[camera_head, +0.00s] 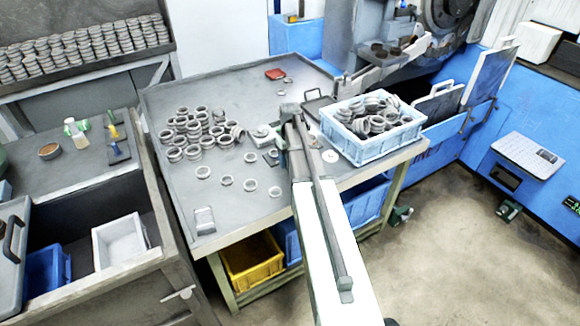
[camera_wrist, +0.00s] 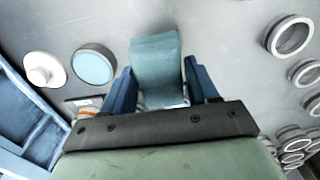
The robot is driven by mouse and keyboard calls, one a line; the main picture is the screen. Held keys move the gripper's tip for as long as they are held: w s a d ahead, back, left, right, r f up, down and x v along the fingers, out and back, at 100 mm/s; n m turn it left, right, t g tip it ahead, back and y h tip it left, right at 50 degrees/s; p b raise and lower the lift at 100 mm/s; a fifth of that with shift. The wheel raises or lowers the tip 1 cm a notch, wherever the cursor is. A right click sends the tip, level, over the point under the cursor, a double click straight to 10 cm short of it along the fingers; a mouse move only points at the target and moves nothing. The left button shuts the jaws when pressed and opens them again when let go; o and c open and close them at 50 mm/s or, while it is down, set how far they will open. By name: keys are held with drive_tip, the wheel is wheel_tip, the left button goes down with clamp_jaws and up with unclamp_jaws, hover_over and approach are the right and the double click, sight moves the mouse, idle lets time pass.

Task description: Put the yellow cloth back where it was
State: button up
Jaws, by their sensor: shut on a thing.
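My gripper (camera_wrist: 160,85) is over the grey table, with its two blue fingers on either side of a teal, cloth-like strip (camera_wrist: 155,58). It is shut on this strip, which sticks out past the fingers towards the tabletop. I cannot tell whether the strip touches the table. No cloth that looks yellow shows in either view. In the head view my arm comes from below and hides most of the gripper and what it holds, near the table's middle right.
A light blue crate (camera_head: 375,148) full of metal rings stands at right; many loose rings (camera_head: 196,130) lie at left. A teal disc (camera_wrist: 94,65) and a white knob-like piece (camera_wrist: 43,70) lie beside my gripper. A red item (camera_head: 275,73) is at the back.

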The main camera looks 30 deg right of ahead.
drive_tip(key=shift+f, duration=1.85)
drive_tip(key=shift+f, duration=0.1)
drive_tip(key=o, duration=1.1)
wheel_tip(320, 180, up, 12)
drive_tip(key=shift+r, duration=0.1)
